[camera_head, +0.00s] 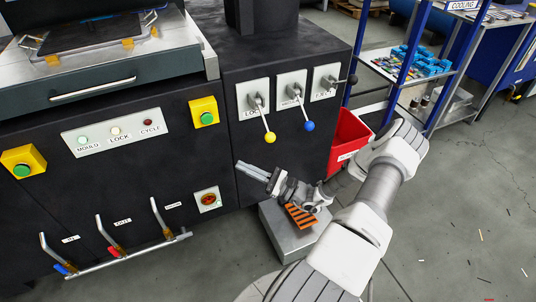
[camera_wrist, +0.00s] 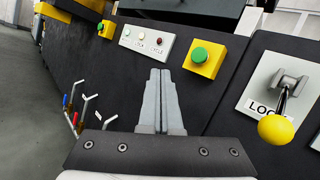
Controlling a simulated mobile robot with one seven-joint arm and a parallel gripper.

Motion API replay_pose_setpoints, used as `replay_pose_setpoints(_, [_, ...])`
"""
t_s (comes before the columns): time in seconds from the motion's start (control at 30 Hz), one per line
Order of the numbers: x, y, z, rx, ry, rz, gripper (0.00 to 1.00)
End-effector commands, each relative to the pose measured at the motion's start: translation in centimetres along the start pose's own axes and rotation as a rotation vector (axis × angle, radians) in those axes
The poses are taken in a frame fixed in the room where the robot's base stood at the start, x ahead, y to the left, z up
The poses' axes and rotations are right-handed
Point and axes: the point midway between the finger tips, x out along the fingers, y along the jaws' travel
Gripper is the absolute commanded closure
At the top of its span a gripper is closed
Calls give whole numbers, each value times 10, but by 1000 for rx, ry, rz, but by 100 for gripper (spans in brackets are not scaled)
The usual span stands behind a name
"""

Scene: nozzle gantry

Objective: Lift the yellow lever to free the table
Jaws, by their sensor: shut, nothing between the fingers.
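The yellow lever (camera_head: 270,137) has a round yellow knob on a thin rod. It hangs down from the left plate on the dark cabinet front, beside a blue-knobbed lever (camera_head: 309,125). In the wrist view the yellow knob (camera_wrist: 276,129) is at the right edge, below a plate with a partly hidden label starting "LO". My gripper (camera_head: 243,169) is shut and empty, its fingers pointing left, below and left of the yellow knob and apart from it. In the wrist view the shut fingers (camera_wrist: 160,75) point up the picture, left of the knob.
A third lever with a black knob (camera_head: 352,79) is at the right. Green buttons on yellow boxes (camera_head: 204,112), an indicator panel (camera_head: 118,132) and several low levers (camera_head: 108,237) line the cabinet. A red bin (camera_head: 348,137) and a grey step box (camera_head: 283,242) stand near my arm.

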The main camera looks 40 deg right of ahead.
Motion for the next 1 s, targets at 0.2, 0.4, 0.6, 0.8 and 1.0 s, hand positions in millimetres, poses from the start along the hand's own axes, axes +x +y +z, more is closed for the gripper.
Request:
replay_pose_setpoints(0.2, [-46, -20, -46, 55, -47, -316, 100])
replay_pose_setpoints(0.4, [-89, -33, -80, 88, -80, -587, 100])
replay_pose_setpoints(0.6, [-119, -39, -102, 107, -98, -764, 100])
replay_pose_setpoints(0.8, [-129, -40, -108, 112, -104, -824, 100])
replay_pose_setpoints(1.0, [-129, -40, -108, 112, -104, -824, 100])
